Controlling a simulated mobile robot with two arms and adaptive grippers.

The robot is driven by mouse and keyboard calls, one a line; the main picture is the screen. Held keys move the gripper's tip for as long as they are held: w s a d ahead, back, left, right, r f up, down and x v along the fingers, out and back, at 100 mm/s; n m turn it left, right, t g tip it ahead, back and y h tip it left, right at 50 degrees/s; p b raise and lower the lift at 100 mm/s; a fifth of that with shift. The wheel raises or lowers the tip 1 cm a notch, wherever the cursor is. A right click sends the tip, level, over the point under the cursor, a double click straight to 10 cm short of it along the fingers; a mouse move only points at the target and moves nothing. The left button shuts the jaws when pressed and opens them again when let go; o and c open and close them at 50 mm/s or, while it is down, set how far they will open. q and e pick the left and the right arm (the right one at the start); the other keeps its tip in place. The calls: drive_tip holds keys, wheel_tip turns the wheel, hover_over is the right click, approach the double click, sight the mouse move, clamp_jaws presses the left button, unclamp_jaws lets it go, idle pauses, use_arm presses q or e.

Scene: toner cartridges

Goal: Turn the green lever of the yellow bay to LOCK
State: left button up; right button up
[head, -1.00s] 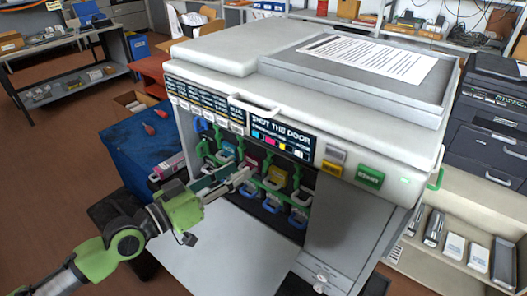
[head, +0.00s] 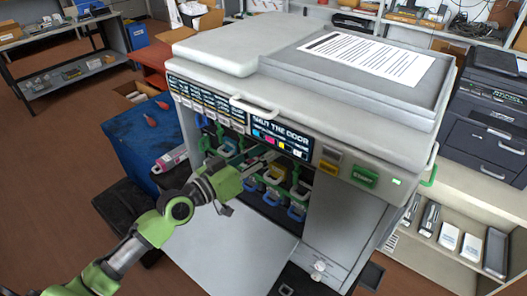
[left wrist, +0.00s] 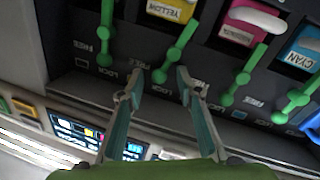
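The yellow bay's cartridge (left wrist: 172,10) sits in the dark bay row, labelled YELLOW in the left wrist view; it also shows in the head view (head: 275,174). The green lever (left wrist: 176,50) beside it slants, its knobbed end pointing down between my fingertips. LOCK and FREE markings are printed around the levers; which one this lever points at is unclear. My left gripper (left wrist: 158,84) is open, its two fingers on either side of the lever's end; contact cannot be told. In the head view the gripper (head: 266,158) reaches into the open printer front. My right gripper is not in view.
A magenta cartridge (left wrist: 252,22) and a cyan cartridge (left wrist: 302,46) have their own green levers close by. The printer's overhanging top panel (head: 282,138) is just above my gripper. The lowered door (head: 235,248) lies below. A blue cart (head: 140,140) stands left.

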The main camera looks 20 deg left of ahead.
use_arm(q)
clamp_jaws()
drive_tip(key=n+b, duration=0.2)
drive_tip(key=n, duration=0.1)
drive_tip(key=shift+w+a+f, duration=0.1)
drive_tip(key=shift+a+f, duration=0.1)
drive_tip(key=shift+a, duration=0.15)
unclamp_jaws()
drive_tip(key=v, duration=1.2)
